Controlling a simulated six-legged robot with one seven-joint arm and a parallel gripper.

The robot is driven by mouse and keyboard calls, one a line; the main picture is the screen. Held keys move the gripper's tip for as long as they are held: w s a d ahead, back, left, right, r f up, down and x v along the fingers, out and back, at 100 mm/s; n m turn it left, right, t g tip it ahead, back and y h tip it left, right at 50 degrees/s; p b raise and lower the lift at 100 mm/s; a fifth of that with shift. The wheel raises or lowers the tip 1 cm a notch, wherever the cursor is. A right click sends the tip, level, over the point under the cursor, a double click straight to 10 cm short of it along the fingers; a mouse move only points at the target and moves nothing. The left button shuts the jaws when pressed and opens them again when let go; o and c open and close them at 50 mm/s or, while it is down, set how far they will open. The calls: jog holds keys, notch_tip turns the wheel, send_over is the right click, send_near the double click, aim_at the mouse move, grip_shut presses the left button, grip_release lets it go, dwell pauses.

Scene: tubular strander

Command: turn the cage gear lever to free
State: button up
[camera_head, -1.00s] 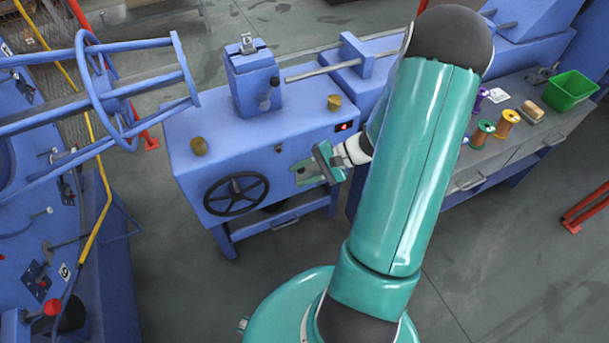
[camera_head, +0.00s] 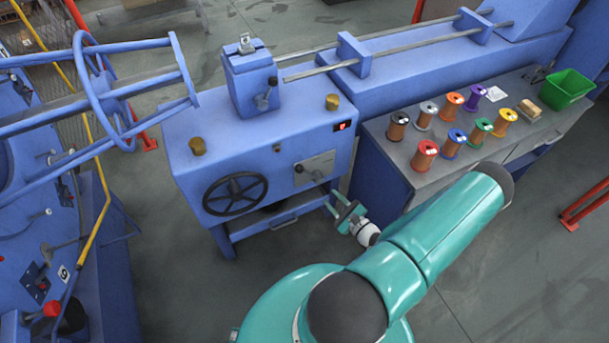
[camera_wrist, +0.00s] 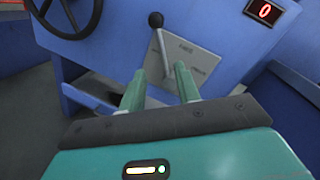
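The cage gear lever (camera_wrist: 162,45) is a thin grey rod with a black knob, on a pale plate on the blue cabinet front. In the wrist view its knob points up and slightly left; one label right of it reads FREE, another lower right is too small to read. In the head view the plate (camera_head: 319,163) is in clear sight, with the black knob at its left. My gripper (camera_head: 332,201) hangs below and right of the plate, apart from the lever. In the wrist view my gripper (camera_wrist: 159,72) is open and empty, its fingers either side of the rod's lower end in the picture.
A black handwheel (camera_head: 235,193) is left of the plate. A red display (camera_head: 343,126) is above it. A grey-topped bench (camera_head: 395,154) with several coloured spools and a green bin (camera_head: 568,88) stands right. Open floor lies before the cabinet.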

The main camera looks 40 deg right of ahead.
aim_at(306, 173)
jog(key=w, duration=1.3)
jog(key=shift+w+d, duration=0.3)
jog(key=shift+d, duration=0.05)
grip_shut()
